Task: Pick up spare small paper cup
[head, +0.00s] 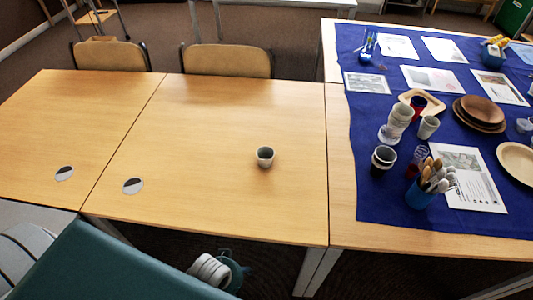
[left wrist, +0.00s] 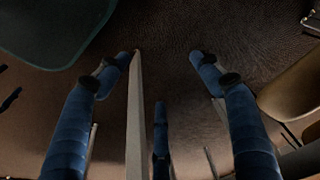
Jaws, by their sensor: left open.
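A small pale paper cup (head: 265,157) with a dark inside stands upright and alone on the wooden table (head: 220,200). Another small pale cup (head: 428,128) stands on the blue cloth, beside a stack of pale cups (head: 399,119). In the left wrist view my left gripper (left wrist: 160,66) has its blue fingers spread and nothing between them; dark floor and a table leg show beyond. In the head view part of my left arm shows low at the front table edge, and its fingertips cannot be made out. No cup shows in the left wrist view. My right gripper is not seen.
The blue cloth (head: 405,205) carries brown plates (head: 478,118), a blue holder of wooden cutlery (head: 418,195), a dark cup (head: 383,160) and printed sheets. Two chairs (head: 228,61) stand behind the table. A teal surface (head: 110,265) fills the lower left. The tabletop around the lone cup is clear.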

